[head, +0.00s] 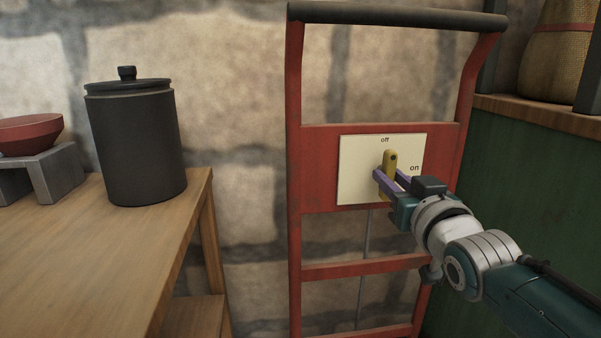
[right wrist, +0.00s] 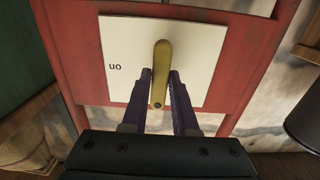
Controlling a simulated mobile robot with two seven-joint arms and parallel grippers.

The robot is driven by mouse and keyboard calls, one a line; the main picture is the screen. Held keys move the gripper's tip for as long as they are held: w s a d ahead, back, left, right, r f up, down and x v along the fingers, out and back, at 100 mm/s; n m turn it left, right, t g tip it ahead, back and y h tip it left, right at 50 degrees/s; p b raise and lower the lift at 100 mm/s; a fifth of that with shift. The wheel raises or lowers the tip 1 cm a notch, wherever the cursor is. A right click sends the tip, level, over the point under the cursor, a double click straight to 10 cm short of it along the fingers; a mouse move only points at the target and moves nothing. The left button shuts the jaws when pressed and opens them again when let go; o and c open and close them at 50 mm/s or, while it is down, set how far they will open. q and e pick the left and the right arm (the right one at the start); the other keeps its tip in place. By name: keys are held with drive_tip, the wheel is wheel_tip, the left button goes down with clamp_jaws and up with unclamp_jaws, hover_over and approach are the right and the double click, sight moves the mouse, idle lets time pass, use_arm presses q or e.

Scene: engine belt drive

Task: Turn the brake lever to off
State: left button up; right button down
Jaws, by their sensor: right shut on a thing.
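The yellow brake lever (head: 389,161) sits on a cream plate (head: 357,172) marked "off" at the top and "on" at the right. The lever points nearly straight up, its tip just below and slightly right of the "off" mark. My right gripper (head: 391,177) is shut on the lever, one purple finger on each side. In the right wrist view, which is upside down, the lever (right wrist: 162,62) runs between the fingertips (right wrist: 160,82) and the "on" mark shows at the left. The "off" mark is hidden there. My left gripper is not in view.
The plate is on a red metal frame (head: 312,168) with a dark top bar, before a stone wall. A wooden table (head: 95,255) at the left holds a dark lidded canister (head: 136,145) and a red bowl (head: 30,135). A green cabinet (head: 530,180) stands close at the right.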

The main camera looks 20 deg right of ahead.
idle(0.5)
drive_tip(key=c, duration=0.7)
unclamp_jaws()
drive_tip(key=shift+s+p, duration=0.3)
drive_tip(key=p+v, duration=0.3)
drive_tip(key=v, duration=0.6)
drive_tip(key=shift+s+p, duration=0.2)
drive_tip(key=shift+p, duration=0.1)
